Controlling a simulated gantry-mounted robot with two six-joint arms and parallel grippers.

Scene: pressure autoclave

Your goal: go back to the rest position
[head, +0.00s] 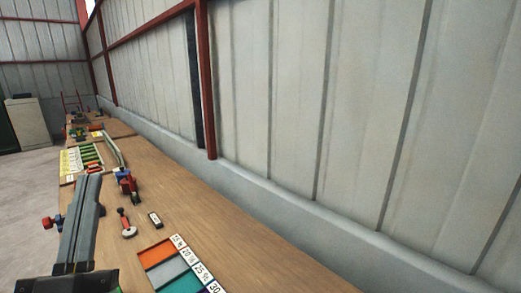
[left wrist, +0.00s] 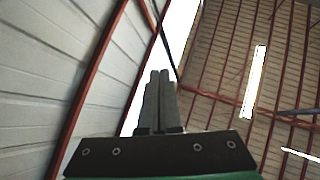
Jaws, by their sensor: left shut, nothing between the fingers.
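My left gripper (head: 88,182) stands up at the lower left of the head view, its fingers pointing up and away over the left part of the bench. In the left wrist view, the two grey fingers of this gripper (left wrist: 160,75) lie together with nothing held between them. Behind them are only the wall and the roof, so the gripper points upward. My right gripper is in neither view. The autoclave cannot be made out for certain.
A long wooden bench (head: 215,235) runs along the grey panel wall (head: 300,90). The bench's right part is clear.

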